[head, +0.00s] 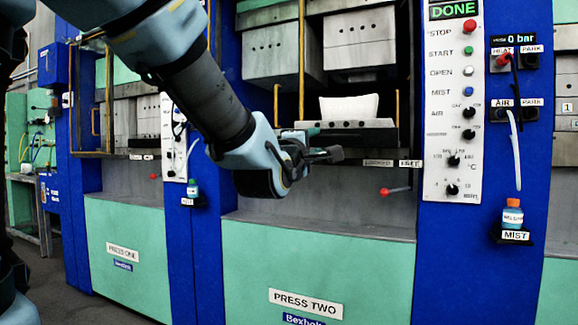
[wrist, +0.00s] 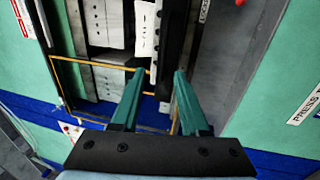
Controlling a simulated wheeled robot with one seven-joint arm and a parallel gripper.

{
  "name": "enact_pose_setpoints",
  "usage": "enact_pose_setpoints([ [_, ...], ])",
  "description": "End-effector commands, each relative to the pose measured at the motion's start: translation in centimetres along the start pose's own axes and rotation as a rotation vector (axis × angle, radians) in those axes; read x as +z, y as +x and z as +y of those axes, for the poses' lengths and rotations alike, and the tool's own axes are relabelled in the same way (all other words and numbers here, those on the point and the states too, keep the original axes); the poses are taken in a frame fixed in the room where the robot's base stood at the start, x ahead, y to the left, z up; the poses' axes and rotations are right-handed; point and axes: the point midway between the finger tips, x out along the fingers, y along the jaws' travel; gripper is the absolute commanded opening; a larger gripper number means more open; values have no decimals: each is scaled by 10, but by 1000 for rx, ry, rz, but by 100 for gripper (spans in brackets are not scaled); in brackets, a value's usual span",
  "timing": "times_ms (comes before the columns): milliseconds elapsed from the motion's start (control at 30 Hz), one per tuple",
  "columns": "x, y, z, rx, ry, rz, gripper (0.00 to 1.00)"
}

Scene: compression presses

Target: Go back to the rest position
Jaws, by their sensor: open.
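My gripper (head: 328,155) is in front of the press labelled PRESS TWO (head: 305,303) in the head view, at the height of its opening. A white block-like piece (head: 349,107) sits on the lower platen in the press opening, behind my gripper. It also shows in the wrist view (wrist: 147,30), beyond the fingertips. I cannot tell the exact gap between my gripper and the platen.
A control panel (head: 453,120) with a DONE display stands right of the opening. A bottle (head: 512,213) sits on the MIST shelf. A red-knobbed lever (head: 394,191) sticks out below the opening. PRESS ONE (head: 122,253) stands at the left. Yellow guard frames (head: 302,60) edge the openings.

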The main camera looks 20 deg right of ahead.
Motion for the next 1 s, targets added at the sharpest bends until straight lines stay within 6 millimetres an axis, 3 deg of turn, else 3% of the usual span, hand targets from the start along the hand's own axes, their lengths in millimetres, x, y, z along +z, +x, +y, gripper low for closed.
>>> enact_pose_setpoints([
  [133,-3,0,-4,-13,12,5,45],
  [233,-19,-2,-24,-83,80,31,45],
  [333,-52,-12,-64,-235,218,67,45],
  [433,-94,-36,-117,-454,389,83,45],
  [567,-143,-88,-181,-758,583,39,45],
  [700,-181,-161,-236,-1073,727,-98,45],
  [800,-195,-212,-262,-1250,778,-231,45],
  [1000,-201,-302,-290,-1486,788,-521,45],
])
